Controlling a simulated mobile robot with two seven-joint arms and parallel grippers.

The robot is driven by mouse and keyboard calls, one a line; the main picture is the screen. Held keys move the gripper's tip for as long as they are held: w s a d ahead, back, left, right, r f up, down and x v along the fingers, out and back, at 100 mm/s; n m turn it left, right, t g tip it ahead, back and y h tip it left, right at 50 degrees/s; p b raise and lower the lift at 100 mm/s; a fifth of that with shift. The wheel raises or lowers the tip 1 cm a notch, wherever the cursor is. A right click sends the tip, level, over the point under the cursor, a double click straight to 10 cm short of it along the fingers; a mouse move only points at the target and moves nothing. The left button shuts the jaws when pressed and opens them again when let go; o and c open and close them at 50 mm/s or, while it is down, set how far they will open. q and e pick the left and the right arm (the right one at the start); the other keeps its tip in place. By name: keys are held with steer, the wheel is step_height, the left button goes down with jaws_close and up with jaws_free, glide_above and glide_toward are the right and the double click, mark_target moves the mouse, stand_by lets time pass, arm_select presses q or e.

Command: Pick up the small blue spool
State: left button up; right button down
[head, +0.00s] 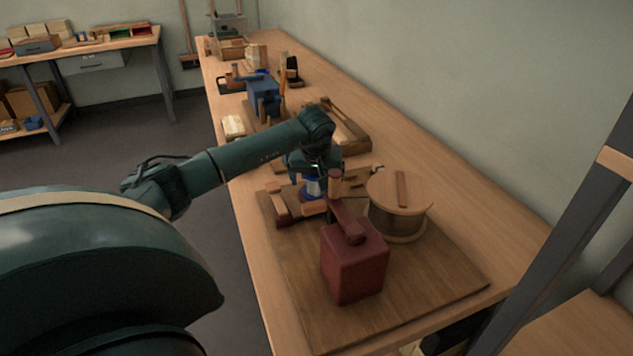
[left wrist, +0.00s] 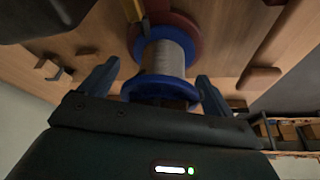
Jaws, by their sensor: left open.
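The small blue spool (head: 313,187) stands near the far end of the brown board, with blue ends and a grey winding around its middle. It also shows in the left wrist view (left wrist: 165,64). My left gripper (head: 314,166) is above and around it, pointing down. In the left wrist view my left gripper (left wrist: 157,90) is open, with one finger on each side of the spool and a gap visible on both sides. My right gripper is not in view.
A dark red block (head: 354,262) with a raised arm stands close in front of the spool. A large wooden drum (head: 400,204) is to its right. Wooden pieces (head: 279,206) lie to its left. The brown board (head: 440,288) is bare at the front right.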

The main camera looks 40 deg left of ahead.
arm_select(q)
steer(key=shift+c, duration=0.6)
steer(key=c, duration=1)
steer(key=shift+o, duration=0.2)
steer(key=shift+r, duration=0.1)
